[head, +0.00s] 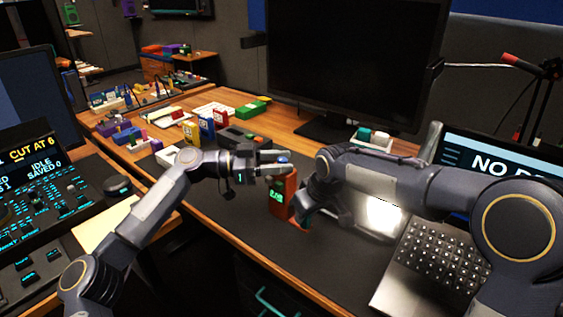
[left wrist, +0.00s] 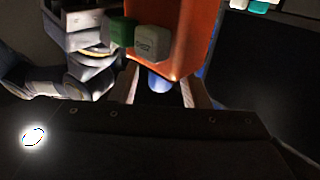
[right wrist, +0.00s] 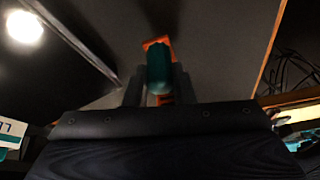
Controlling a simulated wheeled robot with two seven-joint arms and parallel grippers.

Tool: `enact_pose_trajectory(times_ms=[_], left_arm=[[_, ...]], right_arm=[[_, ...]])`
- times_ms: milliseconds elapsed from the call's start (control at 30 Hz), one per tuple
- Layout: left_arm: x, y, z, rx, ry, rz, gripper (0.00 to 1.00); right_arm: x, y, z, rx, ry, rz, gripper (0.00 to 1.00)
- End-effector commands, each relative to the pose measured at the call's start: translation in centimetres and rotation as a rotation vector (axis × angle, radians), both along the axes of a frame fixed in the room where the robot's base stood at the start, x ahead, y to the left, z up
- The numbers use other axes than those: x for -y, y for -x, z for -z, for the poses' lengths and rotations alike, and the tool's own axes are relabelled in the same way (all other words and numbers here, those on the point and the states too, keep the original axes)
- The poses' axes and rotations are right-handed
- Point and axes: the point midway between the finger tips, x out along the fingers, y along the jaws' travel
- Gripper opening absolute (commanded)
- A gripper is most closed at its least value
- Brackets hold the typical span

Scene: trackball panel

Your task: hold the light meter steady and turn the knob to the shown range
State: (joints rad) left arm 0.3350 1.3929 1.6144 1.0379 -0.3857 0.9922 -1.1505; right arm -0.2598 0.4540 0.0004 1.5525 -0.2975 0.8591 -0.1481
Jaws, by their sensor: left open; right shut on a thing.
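My left gripper (head: 284,163) is open at the top of the meter. In the left wrist view, the blue knob (left wrist: 159,81) sits between its fingers; contact is not clear. The display text is too small to read surely. My right gripper (head: 306,212) is beside the meter, low on its right. In the right wrist view, it is shut on a teal grip (right wrist: 158,70) with orange parts behind it.
A dark monitor (head: 350,65) stands behind. A laptop (head: 435,255) is at the right, near my right arm. Several coloured boxes, among them a blue one (head: 207,127), stand on the desk at the back left. The mat in front of the meter is clear.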

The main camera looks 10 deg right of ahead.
Motion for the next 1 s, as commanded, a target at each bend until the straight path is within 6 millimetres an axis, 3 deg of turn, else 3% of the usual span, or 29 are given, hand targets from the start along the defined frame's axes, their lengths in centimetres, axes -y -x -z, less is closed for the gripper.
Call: enact_pose_trajectory(times_ms=[400,533,700,1000], left_arm=[[-8.2,-0.3,0.1,0.001,-0.002,-0.005,0.42],[-10.2,-0.4,0.1,-0.001,-0.002,-0.003,0.42],[-11.4,-0.4,0.1,0.000,-0.002,-0.001,0.42],[-11.5,-0.4,0.1,0.000,-0.001,-0.001,0.42]], right_arm=[[0.0,0.0,0.0,0.001,0.000,-0.001,0.00],[0.0,0.0,0.0,0.001,0.000,-0.001,0.00],[0.0,0.0,0.0,0.001,0.000,-0.001,0.00],[0.0,0.0,0.0,0.001,0.000,-0.001,0.00]])
